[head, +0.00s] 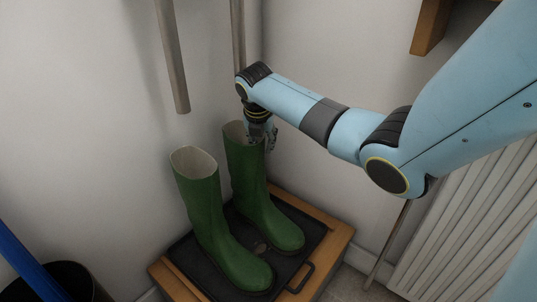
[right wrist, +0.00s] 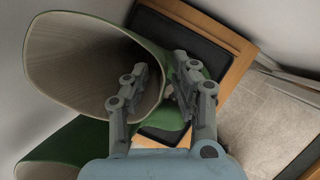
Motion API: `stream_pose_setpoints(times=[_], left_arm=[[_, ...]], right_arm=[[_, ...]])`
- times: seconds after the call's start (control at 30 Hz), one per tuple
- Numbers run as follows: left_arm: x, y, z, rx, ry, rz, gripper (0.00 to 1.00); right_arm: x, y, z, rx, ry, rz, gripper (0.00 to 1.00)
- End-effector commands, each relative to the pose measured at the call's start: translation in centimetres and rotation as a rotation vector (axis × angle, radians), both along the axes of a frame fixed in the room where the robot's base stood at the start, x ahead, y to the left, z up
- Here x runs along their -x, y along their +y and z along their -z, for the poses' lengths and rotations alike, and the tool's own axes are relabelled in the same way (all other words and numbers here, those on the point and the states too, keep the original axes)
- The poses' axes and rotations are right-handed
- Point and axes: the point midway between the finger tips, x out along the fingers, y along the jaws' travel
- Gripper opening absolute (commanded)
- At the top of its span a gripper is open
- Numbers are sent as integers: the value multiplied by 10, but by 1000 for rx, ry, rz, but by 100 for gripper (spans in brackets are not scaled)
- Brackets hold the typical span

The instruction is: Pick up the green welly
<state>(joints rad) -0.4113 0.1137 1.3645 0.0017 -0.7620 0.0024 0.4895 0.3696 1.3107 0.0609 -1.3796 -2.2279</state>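Two green wellies stand upright side by side on a black boot tray (head: 187,262). The front-left welly (head: 205,215) has nothing touching it. The back-right welly (head: 247,180) has my right gripper (head: 262,138) at the right side of its top rim. In the right wrist view, the open top of this welly (right wrist: 75,65) shows large, and the gripper (right wrist: 163,75) straddles its rim. One finger is over the inside of the shaft and the other is outside, with a gap between them. The other welly (right wrist: 75,145) shows at lower left. My left gripper is out of view.
The tray, with a black handle (head: 301,278), lies on a wooden bench (head: 335,250) against the wall. Poles (head: 172,60) hang above the wellies. A black bin (head: 75,280) with a blue stick (head: 25,262) stands at lower left. A white radiator (head: 460,240) is at right.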

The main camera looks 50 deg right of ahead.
Motion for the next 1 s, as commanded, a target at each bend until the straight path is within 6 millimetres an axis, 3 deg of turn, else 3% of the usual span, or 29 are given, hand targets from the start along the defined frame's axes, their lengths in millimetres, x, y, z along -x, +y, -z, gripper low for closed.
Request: stream_pose_setpoints(times=[0.03,0.17,1.0], left_arm=[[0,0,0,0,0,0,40],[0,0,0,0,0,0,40],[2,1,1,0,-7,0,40]], right_arm=[[0,0,0,0,0,0,17],[0,0,0,0,0,0,0],[-2,0,-7,0,-5,-1,0]])
